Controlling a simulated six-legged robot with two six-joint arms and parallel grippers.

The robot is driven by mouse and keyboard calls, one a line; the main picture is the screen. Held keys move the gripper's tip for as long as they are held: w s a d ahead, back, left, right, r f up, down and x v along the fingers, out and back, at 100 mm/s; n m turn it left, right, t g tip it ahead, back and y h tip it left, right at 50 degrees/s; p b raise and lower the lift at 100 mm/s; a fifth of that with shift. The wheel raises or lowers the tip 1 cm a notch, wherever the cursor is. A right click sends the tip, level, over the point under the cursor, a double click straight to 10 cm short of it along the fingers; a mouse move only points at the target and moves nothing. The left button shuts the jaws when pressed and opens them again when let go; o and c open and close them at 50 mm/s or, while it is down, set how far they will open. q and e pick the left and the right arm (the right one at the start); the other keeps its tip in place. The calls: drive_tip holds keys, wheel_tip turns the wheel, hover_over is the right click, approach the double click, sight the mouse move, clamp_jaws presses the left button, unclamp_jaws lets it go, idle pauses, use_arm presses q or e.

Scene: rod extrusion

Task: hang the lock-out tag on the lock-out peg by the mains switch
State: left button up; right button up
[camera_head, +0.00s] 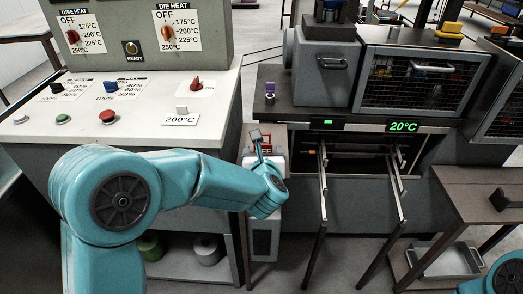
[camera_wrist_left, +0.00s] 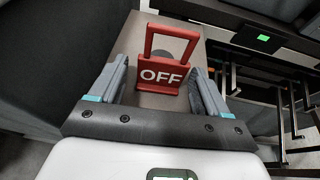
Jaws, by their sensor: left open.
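A red tag with white OFF lettering (camera_wrist_left: 161,76) and an open loop at its top stands out in the left wrist view. A dark round shape (camera_wrist_left: 174,46) shows through the loop; I cannot tell whether the loop hangs on it. My left gripper (camera_wrist_left: 160,68) is open, with one finger on each side of the tag and gaps showing. In the head view, some red of the tag (camera_head: 279,164) shows by the hand, over a narrow grey cabinet (camera_head: 264,238). My right gripper is out of view; part of that arm shows bottom right.
A control console (camera_head: 120,95) with knobs and buttons stands left of the hand. A machine (camera_head: 350,70) with a mesh guard and 20°C display (camera_head: 403,127) stands right, two rails projecting forward. A brown table (camera_head: 480,190) and metal tray (camera_head: 445,262) are at far right.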

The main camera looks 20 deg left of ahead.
use_arm(q)
drive_tip(key=c, duration=1.4)
drive_tip(key=shift+r+p, duration=0.85)
drive_tip(key=shift+r, duration=1.2)
